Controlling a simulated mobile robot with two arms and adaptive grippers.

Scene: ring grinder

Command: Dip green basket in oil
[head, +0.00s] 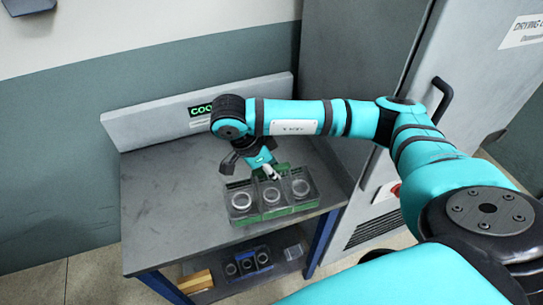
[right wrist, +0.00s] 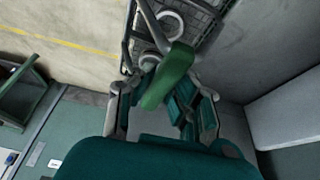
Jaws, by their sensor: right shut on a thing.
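The green basket (head: 277,208) is a wire basket with a green frame, carrying several pale metal rings in a row. In the head view it is at the right side of the grey table top. I cannot tell whether it rests on the table or hangs just above it. My right gripper (head: 262,168) is over the middle of the basket, shut on its green handle. In the right wrist view the green handle (right wrist: 170,75) lies between the fingers (right wrist: 163,100), with rings and wire mesh beyond. No oil shows. My left gripper is not in view.
The table (head: 165,215) is bare left of the basket. A sign panel (head: 155,125) stands along its back. A lower shelf holds a blue basket (head: 247,262) with rings and a wooden-looking block (head: 195,282). A grey cabinet with a black handle (head: 442,100) stands at right.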

